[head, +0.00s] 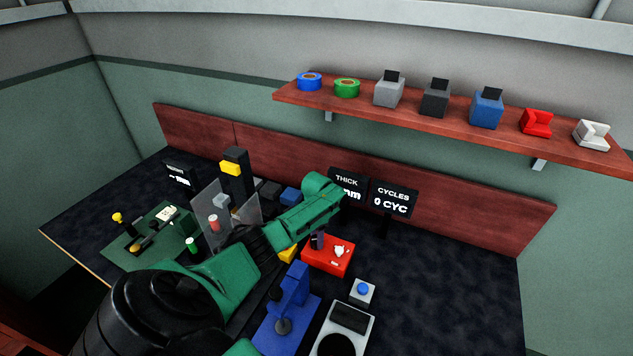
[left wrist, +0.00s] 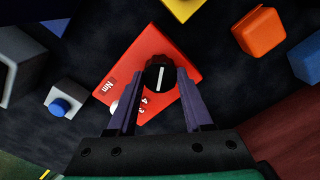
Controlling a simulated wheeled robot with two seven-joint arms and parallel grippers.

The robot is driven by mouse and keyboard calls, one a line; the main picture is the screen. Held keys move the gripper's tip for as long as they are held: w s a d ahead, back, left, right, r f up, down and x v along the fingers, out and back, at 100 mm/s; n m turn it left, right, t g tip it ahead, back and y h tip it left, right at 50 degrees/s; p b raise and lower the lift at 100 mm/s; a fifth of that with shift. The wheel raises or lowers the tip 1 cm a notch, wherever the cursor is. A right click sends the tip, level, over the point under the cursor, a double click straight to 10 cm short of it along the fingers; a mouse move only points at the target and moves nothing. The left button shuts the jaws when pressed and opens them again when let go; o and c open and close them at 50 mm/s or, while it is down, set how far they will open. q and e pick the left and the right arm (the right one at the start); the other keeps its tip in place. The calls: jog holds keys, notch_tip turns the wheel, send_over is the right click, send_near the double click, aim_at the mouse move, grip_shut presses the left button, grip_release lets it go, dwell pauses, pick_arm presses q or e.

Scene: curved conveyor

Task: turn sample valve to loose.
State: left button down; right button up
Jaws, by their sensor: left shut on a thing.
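A red box (head: 328,256) stands on the dark bench, and it also shows in the left wrist view (left wrist: 143,52). In that view a round black knob (left wrist: 160,76) with a white line sits on its face. The line is nearly upright, leaning slightly right at the top. My left gripper (left wrist: 159,80) has its two purple fingers shut on the knob, one on each side. A scale with "Nm" and numbers is partly hidden by the left finger. My right gripper is not in view.
A blue press-like device (head: 290,305) and a grey box with a blue button (head: 362,292) stand close to the red box. Display signs (head: 394,198) stand behind it. A clear panel (head: 222,212) and a green board (head: 150,240) are at left. The bench's right side is clear.

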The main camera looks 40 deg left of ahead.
pick_arm(q)
jog(key=n, duration=0.2)
jog(key=n+p, duration=0.1)
jog(key=n, duration=0.2)
jog(key=shift+w+r+n, duration=0.15)
jog(key=shift+r+n, duration=0.05)
jog(key=shift+n, duration=0.1)
jog(key=n+p, duration=0.1)
jog(key=n, duration=0.3)
jog(key=shift+a+n, duration=0.1)
jog(key=shift+n, duration=0.6)
jog(key=shift+c, duration=1.8)
grip_release()
jog(key=shift+o, duration=0.3)
jog(key=shift+f, duration=0.1)
